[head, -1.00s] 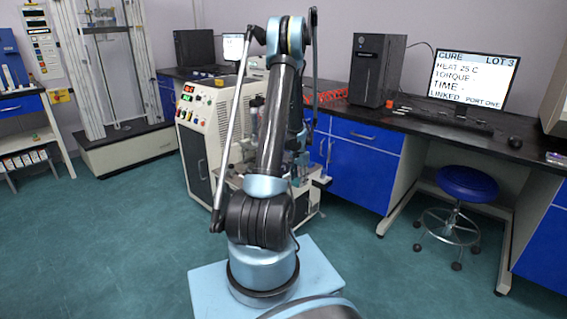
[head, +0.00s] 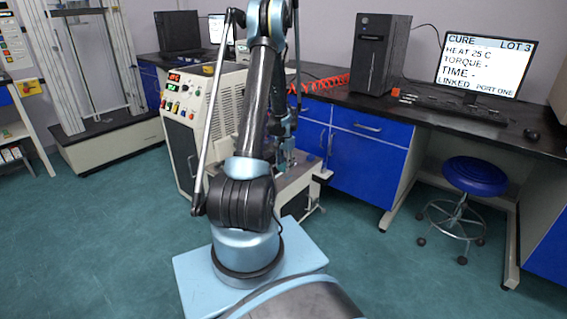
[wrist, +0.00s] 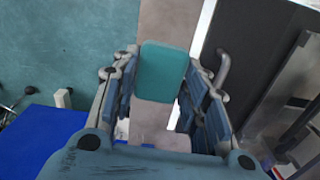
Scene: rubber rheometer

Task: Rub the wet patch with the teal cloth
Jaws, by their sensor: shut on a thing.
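The teal cloth (wrist: 162,72) shows in the wrist view as a rounded, folded-looking pad between the fingers of my gripper (wrist: 158,85). My gripper is shut on it. Beyond the cloth is a plain grey-brown surface (wrist: 170,22); I cannot tell whether the cloth touches it. I cannot make out the wet patch in either view. In the head view my arm reaches up and over to the rheometer (head: 188,112), and my own links largely hide the gripper and the cloth.
The black-topped bench with blue cabinets (head: 367,150) stands right of the rheometer, carrying a computer tower (head: 377,55) and a monitor (head: 487,60). A blue stool (head: 475,177) stands before it. A tall test frame (head: 95,75) is at left. The green floor (head: 90,235) is clear at front left.

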